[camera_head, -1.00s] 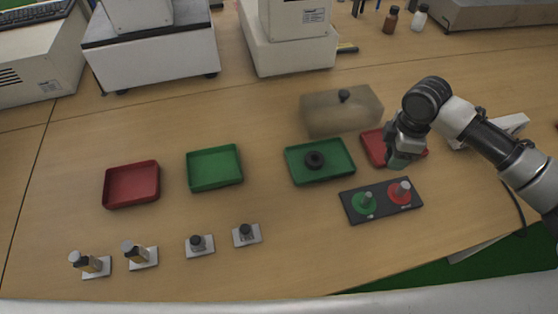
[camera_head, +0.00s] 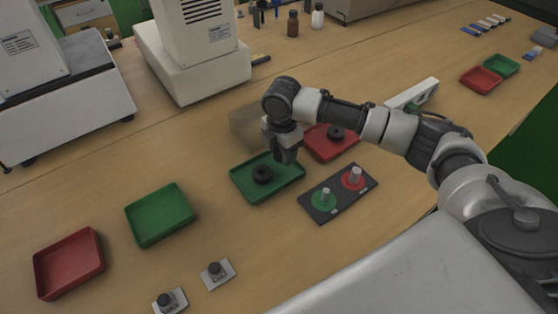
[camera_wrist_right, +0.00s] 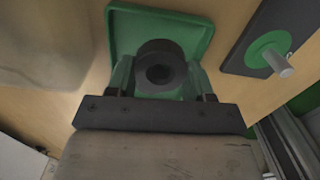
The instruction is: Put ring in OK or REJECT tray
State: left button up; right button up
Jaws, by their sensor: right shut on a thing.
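My right gripper (camera_head: 286,158) is over the back right part of the near green tray (camera_head: 240,187), pointing down. In the right wrist view its fingers (camera_wrist_right: 161,80) are shut on a black ring (camera_wrist_right: 160,74), with the green tray (camera_wrist_right: 120,22) behind. A third black ring (camera_head: 336,133) lies in the red tray (camera_head: 345,150) to the right. My left gripper is out of view.
A black fixture (camera_head: 338,195) with green and red discs, each bearing a peg, stands in front. A translucent box (camera_head: 245,127) is behind my gripper. An empty green tray (camera_head: 160,215) and an empty red tray (camera_head: 68,263) are at the left, with small stands (camera_head: 217,273) nearby.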

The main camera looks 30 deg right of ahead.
aim_at(280, 167)
jog(key=shift+w+a+f, duration=0.15)
jog(key=shift+f, duration=2.05)
jog(key=shift+f, duration=0.1)
jog(key=o, duration=0.9)
notch_tip(280, 167, up, 12)
jog(key=shift+r, duration=0.15)
